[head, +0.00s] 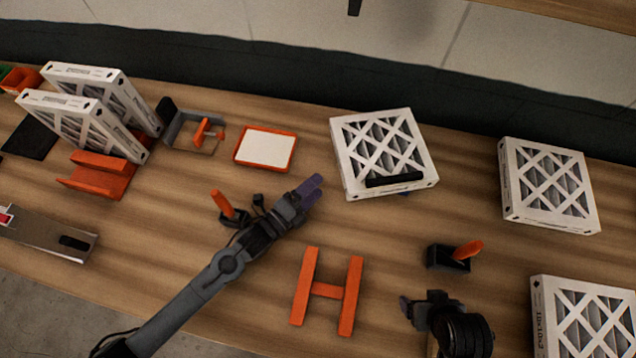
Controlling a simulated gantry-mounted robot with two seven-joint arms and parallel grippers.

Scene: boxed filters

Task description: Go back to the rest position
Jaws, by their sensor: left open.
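My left arm reaches in from the lower left. My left gripper (312,189) is over the middle of the wooden table, open, with nothing between its purple-tipped fingers. It is left of a white boxed filter (385,140) and apart from it. My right gripper (412,306) is at the lower right, seen mostly from above and behind. Its fingers are partly hidden, so I cannot tell how far apart they are. No object shows in it.
Two filters (83,84) stand upright in an orange holder (98,178). Other filters lie at the right (548,185) and lower right (590,315). An orange-rimmed tray (265,148), an orange H-shaped frame (327,290) and a black block with an orange handle (449,258) are nearby.

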